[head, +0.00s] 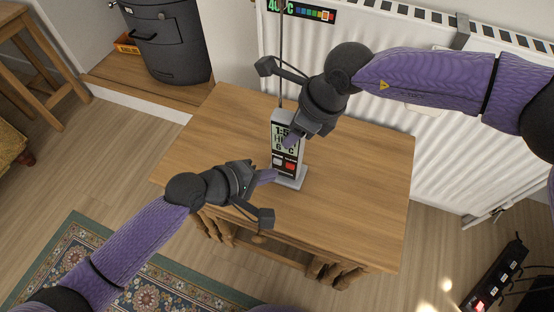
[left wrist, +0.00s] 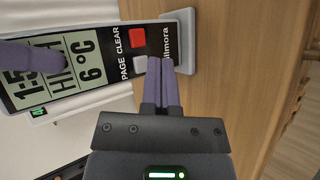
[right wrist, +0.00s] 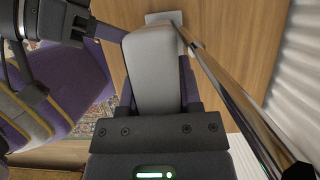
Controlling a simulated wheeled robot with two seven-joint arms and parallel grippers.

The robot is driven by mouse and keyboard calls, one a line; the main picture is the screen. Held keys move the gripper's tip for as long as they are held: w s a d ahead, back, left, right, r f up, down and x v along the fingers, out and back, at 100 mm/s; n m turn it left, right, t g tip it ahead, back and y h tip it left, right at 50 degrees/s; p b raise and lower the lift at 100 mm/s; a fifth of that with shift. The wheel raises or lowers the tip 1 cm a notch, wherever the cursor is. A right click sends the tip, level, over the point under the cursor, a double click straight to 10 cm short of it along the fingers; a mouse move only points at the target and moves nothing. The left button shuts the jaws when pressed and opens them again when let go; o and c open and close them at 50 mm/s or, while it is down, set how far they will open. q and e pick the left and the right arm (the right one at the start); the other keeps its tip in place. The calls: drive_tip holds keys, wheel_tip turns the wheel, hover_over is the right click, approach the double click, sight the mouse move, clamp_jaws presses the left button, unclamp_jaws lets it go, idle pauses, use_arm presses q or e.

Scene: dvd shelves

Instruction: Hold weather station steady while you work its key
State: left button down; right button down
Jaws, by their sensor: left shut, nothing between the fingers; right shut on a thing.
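The weather station (head: 287,143) stands upright on the wooden table, with a grey body, a black front and a display. Its foot (head: 293,183) rests on the tabletop. My right gripper (head: 294,138) is shut on its upper body from above; the right wrist view shows the grey body (right wrist: 153,70) between the fingers. In the left wrist view the red CLEAR key (left wrist: 137,38) and the pale PAGE key (left wrist: 140,65) show on the front. My left gripper (left wrist: 160,62) is shut and empty, its tips close beside the PAGE key; contact cannot be told.
A thin rod (head: 281,70) rises behind the station. A white radiator (head: 390,130) stands behind the table (head: 350,190), and a dark bin (head: 168,40) is at back left. A patterned rug (head: 130,265) lies in front. The tabletop is otherwise clear.

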use_arm(q)
drive_tip(key=shift+w, duration=0.15)
drive_tip(key=shift+w+d, duration=0.1)
drive_tip(key=shift+w, duration=0.15)
drive_tip(key=shift+w+d, duration=0.15)
drive_tip(key=shift+w, duration=0.2)
idle(0.6)
drive_tip(key=shift+s, duration=0.1)
drive_tip(key=shift+s+a, duration=0.3)
drive_tip(key=shift+s, duration=0.35)
drive_tip(key=shift+s+a, duration=0.25)
drive_tip(key=shift+s, duration=0.55)
drive_tip(key=shift+s+a, duration=0.25)
drive_tip(key=shift+s, duration=0.55)
drive_tip(key=shift+s+a, duration=0.25)
drive_tip(key=shift+s, duration=0.55)
